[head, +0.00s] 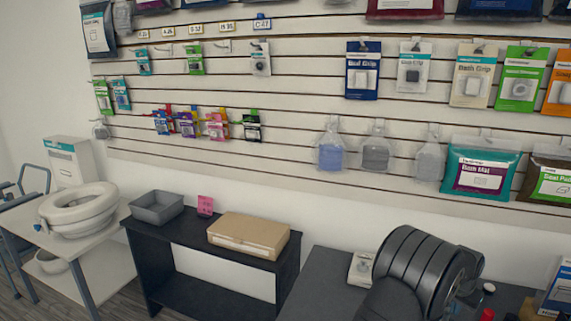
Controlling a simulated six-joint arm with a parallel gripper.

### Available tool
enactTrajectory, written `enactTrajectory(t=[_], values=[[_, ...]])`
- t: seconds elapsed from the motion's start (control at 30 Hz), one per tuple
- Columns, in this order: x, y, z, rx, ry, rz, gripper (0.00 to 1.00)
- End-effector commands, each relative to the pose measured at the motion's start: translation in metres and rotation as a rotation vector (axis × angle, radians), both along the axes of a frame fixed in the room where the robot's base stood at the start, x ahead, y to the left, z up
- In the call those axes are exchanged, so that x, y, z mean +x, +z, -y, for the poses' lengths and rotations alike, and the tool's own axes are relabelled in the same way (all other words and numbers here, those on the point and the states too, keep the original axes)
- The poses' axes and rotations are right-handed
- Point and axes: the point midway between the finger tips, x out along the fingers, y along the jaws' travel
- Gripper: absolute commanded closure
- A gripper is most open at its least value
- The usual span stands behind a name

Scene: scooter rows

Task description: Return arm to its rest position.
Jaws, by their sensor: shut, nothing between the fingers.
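My arm shows at the lower right as thick dark ribbed links, bent over the dark grey table (318,285). My gripper is not in view; the links or the frame's bottom edge hide it. I cannot see whether anything is close to the fingers.
A small white package (362,268) lies beside my arm. Small items and a blue box (560,290) stand to its right. Packaged goods hang on the slatted wall (300,110) behind. A black bench holds a grey bin (157,207) and a cardboard box (248,235).

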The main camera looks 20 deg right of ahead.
Motion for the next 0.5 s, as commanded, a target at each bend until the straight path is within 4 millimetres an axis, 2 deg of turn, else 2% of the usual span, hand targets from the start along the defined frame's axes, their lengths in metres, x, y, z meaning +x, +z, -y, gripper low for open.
enactTrajectory(t=[0.3, 0.33, 0.5], values=[[0.0, -0.066, 0.0, 0.0, 0.0, 0.0, 1.0], [0.0, -0.051, 0.002, -0.008, 0.0, 0.002, 1.0], [0.0, -0.016, 0.001, -0.007, 0.0, 0.002, 1.0]])
